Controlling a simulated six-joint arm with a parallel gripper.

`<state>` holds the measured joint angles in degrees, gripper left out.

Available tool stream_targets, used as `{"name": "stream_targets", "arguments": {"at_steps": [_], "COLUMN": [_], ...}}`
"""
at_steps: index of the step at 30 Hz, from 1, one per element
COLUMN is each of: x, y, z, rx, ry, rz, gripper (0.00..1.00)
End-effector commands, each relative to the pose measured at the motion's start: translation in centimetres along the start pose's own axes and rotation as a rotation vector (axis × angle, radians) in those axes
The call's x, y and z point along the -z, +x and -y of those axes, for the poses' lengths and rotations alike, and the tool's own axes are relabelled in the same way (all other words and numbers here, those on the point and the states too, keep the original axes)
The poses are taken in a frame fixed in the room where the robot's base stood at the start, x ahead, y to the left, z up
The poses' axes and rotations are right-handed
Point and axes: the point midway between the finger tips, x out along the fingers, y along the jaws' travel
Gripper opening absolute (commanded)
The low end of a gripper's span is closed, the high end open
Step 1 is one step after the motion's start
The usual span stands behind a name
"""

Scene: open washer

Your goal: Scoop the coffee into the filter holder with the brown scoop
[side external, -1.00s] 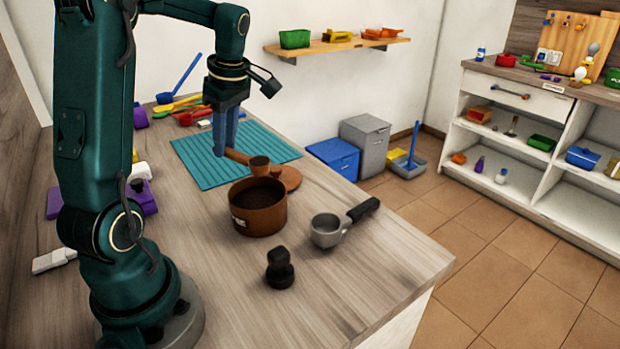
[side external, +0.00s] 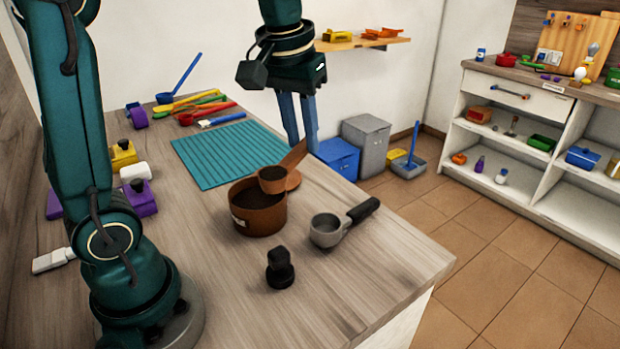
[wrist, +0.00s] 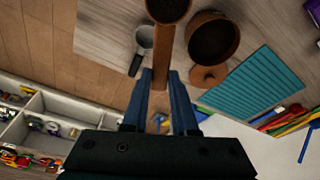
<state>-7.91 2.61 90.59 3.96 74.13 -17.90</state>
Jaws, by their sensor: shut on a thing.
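My gripper (side external: 302,146) is shut on the handle of the brown scoop (side external: 272,182), and the handle also shows between the fingers in the wrist view (wrist: 159,95). The scoop's cup is upright with dark contents, apparently coffee; in the side view it overlaps the right rim of the brown coffee canister (side external: 254,218). In the wrist view the cup lies clear of the canister (wrist: 195,45), between it and the filter holder (wrist: 143,36). The grey metal filter holder (side external: 325,232) with a black handle sits on the counter right of the canister. Its cup looks empty.
A black tamper (side external: 280,270) stands in front of the canister. A round brown lid (wrist: 208,76) lies behind it. A teal mat (side external: 215,158) and several coloured utensils lie farther back. The counter's right edge is just beyond the filter holder.

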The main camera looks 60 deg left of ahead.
Motion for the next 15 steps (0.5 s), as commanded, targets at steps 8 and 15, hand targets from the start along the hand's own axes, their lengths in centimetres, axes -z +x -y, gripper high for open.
{"name": "stream_targets", "arguments": {"at_steps": [8,15], "x": [-0.4,-0.23], "y": [-0.48,-0.69], "z": [-1.04,-1.19], "rx": [-0.082,-0.109], "ry": [0.348,0.47], "rz": [0.0,0.0], "gripper": [0.0,0.0]}}
